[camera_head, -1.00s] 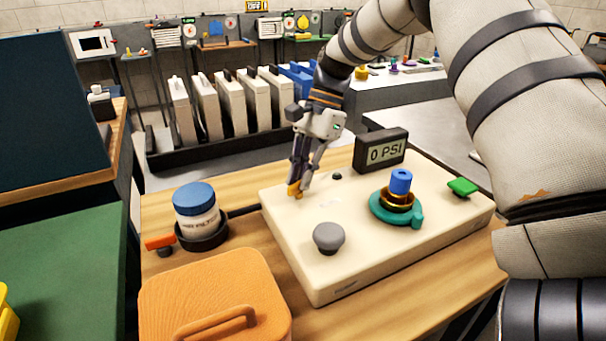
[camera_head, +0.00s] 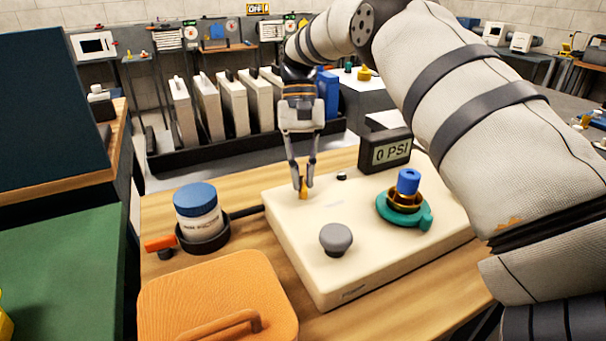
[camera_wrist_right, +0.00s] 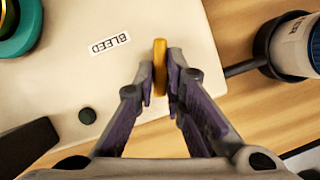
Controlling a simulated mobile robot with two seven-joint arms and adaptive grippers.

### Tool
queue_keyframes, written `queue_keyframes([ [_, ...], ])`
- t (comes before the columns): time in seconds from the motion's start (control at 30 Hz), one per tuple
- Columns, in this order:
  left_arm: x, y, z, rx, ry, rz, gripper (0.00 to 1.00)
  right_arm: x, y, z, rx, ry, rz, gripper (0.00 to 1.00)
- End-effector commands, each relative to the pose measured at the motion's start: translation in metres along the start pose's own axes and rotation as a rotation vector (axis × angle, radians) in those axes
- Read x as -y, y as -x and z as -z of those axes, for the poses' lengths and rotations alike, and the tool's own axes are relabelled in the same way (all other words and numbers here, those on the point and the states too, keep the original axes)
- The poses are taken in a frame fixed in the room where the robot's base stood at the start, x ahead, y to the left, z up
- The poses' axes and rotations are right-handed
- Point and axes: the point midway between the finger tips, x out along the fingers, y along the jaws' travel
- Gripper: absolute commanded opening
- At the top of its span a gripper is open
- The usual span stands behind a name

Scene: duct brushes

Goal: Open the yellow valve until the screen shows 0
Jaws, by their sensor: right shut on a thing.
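The yellow valve (camera_head: 303,188) is a small upright lever at the back left of the cream panel box (camera_head: 285,228). My right gripper (camera_head: 304,184) reaches down from above and is shut on the yellow valve. In the right wrist view the valve (camera_wrist_right: 160,66) stands between the two fingertips, beside a label reading BLEED (camera_wrist_right: 109,43). The screen (camera_head: 391,153) at the back of the box reads 0 PSI. My left gripper is not in view.
On the box are a grey knob (camera_head: 336,238) and a teal ring with a blue top (camera_head: 408,181). A blue-lidded jar (camera_head: 197,209) in a dark holder stands to the left. An orange case (camera_head: 215,290) lies in front on the wooden table.

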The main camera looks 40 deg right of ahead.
Motion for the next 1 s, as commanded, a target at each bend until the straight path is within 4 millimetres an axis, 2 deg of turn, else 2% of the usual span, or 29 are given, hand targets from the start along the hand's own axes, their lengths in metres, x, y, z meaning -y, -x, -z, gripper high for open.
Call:
queue_keyframes([
  [0.4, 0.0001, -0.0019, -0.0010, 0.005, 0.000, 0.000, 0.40, 0.0028, -0.0006, 0.0000, -0.001, 0.213, -0.089, 0.00],
  [1.0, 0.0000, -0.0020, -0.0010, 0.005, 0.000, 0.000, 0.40, 0.0032, -0.0005, -0.0001, -0.001, 0.264, -0.110, 0.00],
])
